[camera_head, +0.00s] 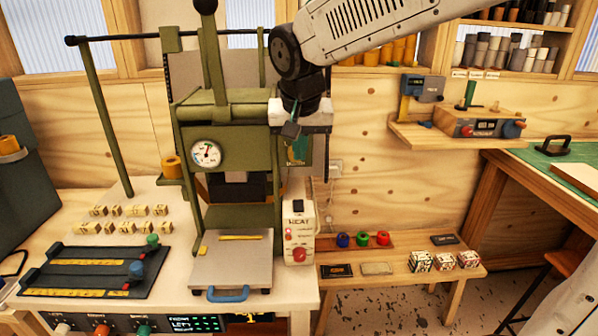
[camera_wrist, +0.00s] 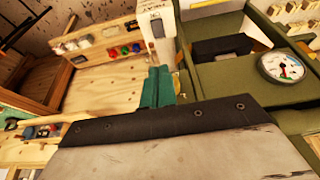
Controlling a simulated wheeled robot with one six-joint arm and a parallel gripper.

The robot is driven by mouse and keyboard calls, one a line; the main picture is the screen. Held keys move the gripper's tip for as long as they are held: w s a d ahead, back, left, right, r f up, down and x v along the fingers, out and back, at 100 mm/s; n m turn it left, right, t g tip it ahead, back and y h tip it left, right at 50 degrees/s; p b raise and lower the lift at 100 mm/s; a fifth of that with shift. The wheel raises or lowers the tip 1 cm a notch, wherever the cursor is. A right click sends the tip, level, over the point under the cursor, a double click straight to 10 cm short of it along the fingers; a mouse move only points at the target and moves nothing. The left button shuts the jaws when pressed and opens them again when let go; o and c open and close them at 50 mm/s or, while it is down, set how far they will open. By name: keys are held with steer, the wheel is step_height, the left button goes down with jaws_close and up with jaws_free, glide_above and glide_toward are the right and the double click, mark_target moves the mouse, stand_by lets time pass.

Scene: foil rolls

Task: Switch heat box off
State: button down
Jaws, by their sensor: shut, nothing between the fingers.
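The heat box (camera_head: 301,225) is a narrow white box marked HEAT, standing at the right edge of the press bench. It has a black rocker switch (camera_head: 298,206) near its top, a small red lamp and a red knob (camera_head: 299,254) lower down. My gripper (camera_head: 299,158) hangs above the heat box, its green fingers together and empty, apart from the switch. The switch's position is too small to tell.
The green press (camera_head: 226,125) with its gauge (camera_head: 206,154) stands left of the heat box. A low wooden bench (camera_head: 400,284) with colored rolls and dice-like blocks is to the right. A wall shelf (camera_head: 410,132) holds another device. A socket and cable are behind the heat box.

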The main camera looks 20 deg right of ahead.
mark_target(298, 202)
steer(key=x, duration=1.4)
steer(key=shift+s+a+f, duration=0.1)
steer(key=shift+s+a, duration=0.1)
steer(key=shift+s, duration=0.2)
